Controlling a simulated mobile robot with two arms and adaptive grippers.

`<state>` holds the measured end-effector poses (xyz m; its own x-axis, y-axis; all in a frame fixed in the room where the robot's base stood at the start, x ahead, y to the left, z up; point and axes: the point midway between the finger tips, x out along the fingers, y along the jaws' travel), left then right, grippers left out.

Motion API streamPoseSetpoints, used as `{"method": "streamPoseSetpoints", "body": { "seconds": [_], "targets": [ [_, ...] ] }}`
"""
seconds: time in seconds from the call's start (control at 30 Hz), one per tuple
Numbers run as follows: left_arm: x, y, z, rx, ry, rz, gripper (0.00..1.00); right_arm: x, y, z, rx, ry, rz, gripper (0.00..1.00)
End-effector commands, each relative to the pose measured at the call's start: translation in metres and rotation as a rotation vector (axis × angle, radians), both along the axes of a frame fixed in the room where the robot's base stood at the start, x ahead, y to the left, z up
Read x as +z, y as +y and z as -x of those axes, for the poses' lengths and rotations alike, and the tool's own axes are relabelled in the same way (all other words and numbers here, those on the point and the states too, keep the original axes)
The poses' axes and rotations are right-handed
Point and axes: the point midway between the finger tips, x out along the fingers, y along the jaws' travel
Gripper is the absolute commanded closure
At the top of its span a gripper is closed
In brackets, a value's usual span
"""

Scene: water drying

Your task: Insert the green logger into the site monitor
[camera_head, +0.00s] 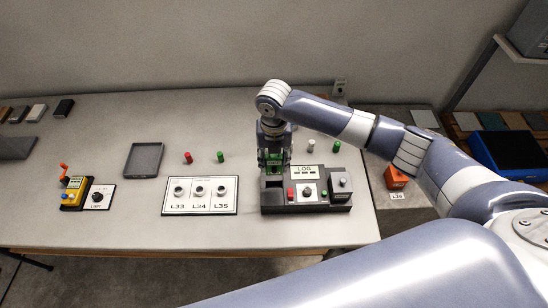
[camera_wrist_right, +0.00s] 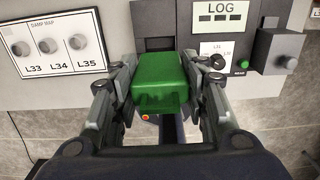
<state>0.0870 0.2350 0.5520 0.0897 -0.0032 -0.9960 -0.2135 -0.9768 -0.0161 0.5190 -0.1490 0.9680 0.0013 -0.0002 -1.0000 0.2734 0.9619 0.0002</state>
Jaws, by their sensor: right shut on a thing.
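The green logger (camera_wrist_right: 160,80) is a green block held between both fingers of my right gripper (camera_wrist_right: 160,100) in the wrist view. In the head view my right gripper (camera_head: 274,162) points down at the left part of the grey site monitor (camera_head: 306,207), and a little of the green logger (camera_head: 275,157) shows between its fingers. The site monitor also shows in the wrist view (camera_wrist_right: 213,46), with a LOG display and a dark recess beyond the logger. I cannot tell whether the logger touches the monitor. My left gripper is not in view.
A white L33–L35 panel (camera_head: 200,209) lies left of the monitor. Red (camera_head: 188,157) and green (camera_head: 220,156) cylinders stand behind it, near a dark tray (camera_head: 144,160). A yellow device (camera_head: 74,192) is at far left. An orange box (camera_head: 396,178) sits right.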

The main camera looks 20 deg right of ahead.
Motion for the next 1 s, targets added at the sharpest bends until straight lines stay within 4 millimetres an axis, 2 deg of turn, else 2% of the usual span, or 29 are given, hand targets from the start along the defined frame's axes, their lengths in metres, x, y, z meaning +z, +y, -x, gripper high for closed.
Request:
{"method": "streamPoseSetpoints", "body": {
  "seconds": [0.37, 1.0],
  "targets": [
    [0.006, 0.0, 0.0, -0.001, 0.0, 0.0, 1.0, 0.002, 0.0, 0.0, -0.002, 0.0, 0.0, 0.84],
    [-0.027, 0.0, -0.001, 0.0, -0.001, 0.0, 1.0, -0.057, 0.0, 0.0, -0.003, 0.0, 0.0, 0.84]
  ]
}}
